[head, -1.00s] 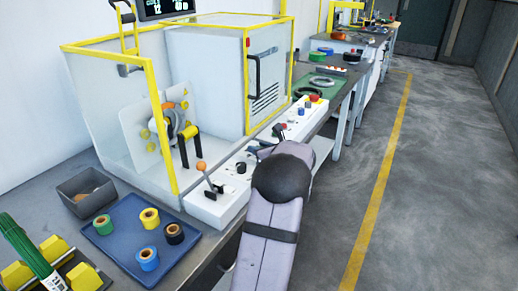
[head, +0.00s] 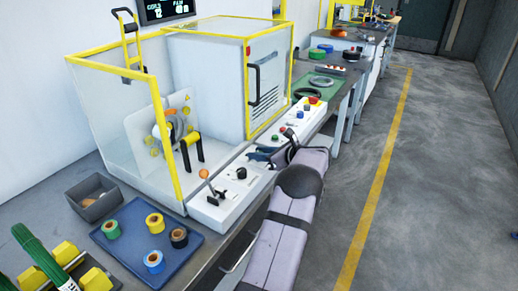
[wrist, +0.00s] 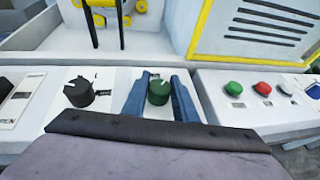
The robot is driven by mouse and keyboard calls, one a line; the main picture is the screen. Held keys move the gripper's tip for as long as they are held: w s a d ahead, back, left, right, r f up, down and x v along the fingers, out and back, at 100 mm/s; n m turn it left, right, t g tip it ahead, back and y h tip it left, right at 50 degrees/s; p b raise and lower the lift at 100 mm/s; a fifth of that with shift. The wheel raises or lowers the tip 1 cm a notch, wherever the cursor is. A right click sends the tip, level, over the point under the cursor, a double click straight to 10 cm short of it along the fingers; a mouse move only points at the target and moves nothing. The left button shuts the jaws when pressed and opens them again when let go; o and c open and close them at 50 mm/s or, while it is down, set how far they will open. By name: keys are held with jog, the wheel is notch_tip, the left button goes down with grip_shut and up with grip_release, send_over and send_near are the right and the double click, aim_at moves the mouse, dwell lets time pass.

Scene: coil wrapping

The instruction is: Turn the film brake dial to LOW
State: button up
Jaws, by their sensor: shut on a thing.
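A green round knob (wrist: 158,92) with a small pointer mark sits on the white control panel in the wrist view. My gripper (wrist: 160,98) has its two blue fingers on either side of this knob and is shut on it. In the head view my gripper (head: 262,155) is over the panel, and the green knob is hidden there. A black dial (wrist: 79,93) with a pale pointer mark stands left of the fingers, apart from them; it also shows in the head view (head: 241,173). The lettering by both is too small to read.
A lever with an orange ball (head: 204,174) stands left of the black dial. Green (wrist: 234,88) and red (wrist: 263,88) buttons lie to the right on a separate panel section. The machine's yellow-framed guard (head: 165,130) rises behind. A blue tray (head: 190,243) holds several tape rolls.

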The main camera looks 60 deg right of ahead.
jog(key=shift+n+y+p, duration=0.75)
jog(key=shift+n+y, duration=0.25)
jog(key=shift+y, duration=0.2)
jog(key=o, duration=1)
jog(key=shift+o, duration=0.2)
jog(key=b+v, duration=0.1)
jog(key=v, duration=0.6)
jog(key=shift+s, duration=0.2)
